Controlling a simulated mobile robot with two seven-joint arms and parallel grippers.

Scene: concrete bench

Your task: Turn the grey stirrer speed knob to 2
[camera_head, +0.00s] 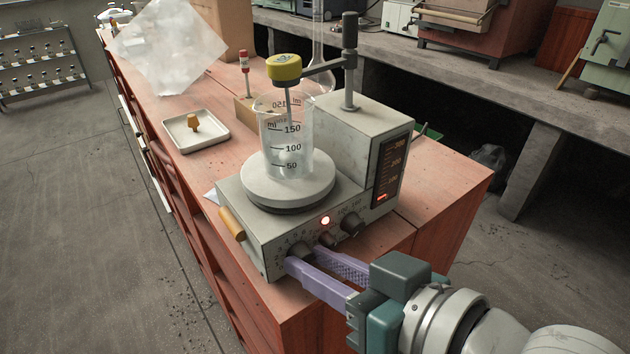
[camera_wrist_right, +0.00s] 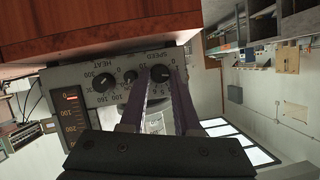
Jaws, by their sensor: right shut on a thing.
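The stirrer hotplate (camera_head: 268,228) stands on the red bench, with its control panel facing my right arm. The dark grey speed knob (camera_head: 301,250) is at the panel's left end in the head view. In the wrist view, where the panel appears upside down, the knob (camera_wrist_right: 160,73) sits beside the word SPEED in a ring of numbers. My right gripper (camera_head: 303,256) has its two purple fingers on either side of this knob and is shut on it. Its fingertips (camera_wrist_right: 161,80) partly cover the dial. I cannot read the pointer's setting for sure. My left gripper is not in view.
A glass beaker (camera_head: 272,150) stands on the round plate, with a stirrer rod and yellow cap (camera_head: 284,67) above. A heat knob (camera_head: 350,223), a small middle knob (camera_head: 327,239) and a lit red lamp (camera_head: 325,220) are close by. A white tray (camera_head: 188,144) lies behind.

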